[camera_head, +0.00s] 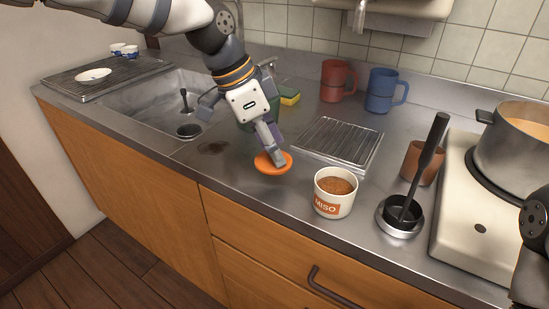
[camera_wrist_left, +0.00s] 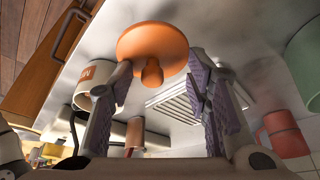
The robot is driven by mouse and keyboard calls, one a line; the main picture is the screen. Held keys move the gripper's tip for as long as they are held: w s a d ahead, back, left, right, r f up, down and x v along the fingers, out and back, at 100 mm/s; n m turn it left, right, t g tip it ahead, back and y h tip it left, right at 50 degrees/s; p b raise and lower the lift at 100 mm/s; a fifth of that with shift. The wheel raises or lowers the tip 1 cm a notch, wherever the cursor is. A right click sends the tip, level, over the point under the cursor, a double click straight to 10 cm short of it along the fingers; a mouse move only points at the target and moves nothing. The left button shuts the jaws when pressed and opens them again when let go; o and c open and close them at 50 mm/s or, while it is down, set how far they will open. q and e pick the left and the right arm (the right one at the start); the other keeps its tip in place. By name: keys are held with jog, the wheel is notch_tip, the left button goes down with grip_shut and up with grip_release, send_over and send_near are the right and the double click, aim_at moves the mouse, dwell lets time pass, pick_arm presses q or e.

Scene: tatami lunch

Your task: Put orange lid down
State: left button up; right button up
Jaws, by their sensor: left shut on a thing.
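The orange lid (camera_head: 272,167) is a round disc over the steel counter, left of the miso tub (camera_head: 334,201). I cannot tell whether it touches the counter. In the left wrist view the orange lid (camera_wrist_left: 150,40) shows its disc and a knob between the finger ends. My left gripper (camera_head: 275,156) points down and is shut on the lid. The miso tub is white, open, and filled with brown paste; it also shows in the left wrist view (camera_wrist_left: 96,82). My right gripper is out of view.
A wire rack (camera_head: 340,141) lies behind the miso tub. A black ladle stands in a steel holder (camera_head: 400,221) to the right, near a brown cup (camera_head: 423,162) and a pot (camera_head: 512,142) on the stove. Red (camera_head: 335,82) and blue (camera_head: 381,91) mugs stand behind.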

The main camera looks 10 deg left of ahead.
pick_arm(q)
jog(key=shift+w+f, duration=0.35)
jog(key=shift+w+a+f, duration=0.1)
jog(key=shift+w+f, duration=0.1)
jog(key=shift+f, duration=0.7)
jog(key=shift+w+a+f, duration=0.1)
jog(key=shift+w+f, duration=0.05)
jog(key=shift+f, duration=0.7)
jog(key=shift+d+f, duration=0.1)
jog(key=shift+f, duration=0.05)
jog(key=o, duration=0.8)
jog(key=v, duration=1.2)
jog(key=shift+s+p, duration=0.1)
jog(key=shift+p, duration=0.2)
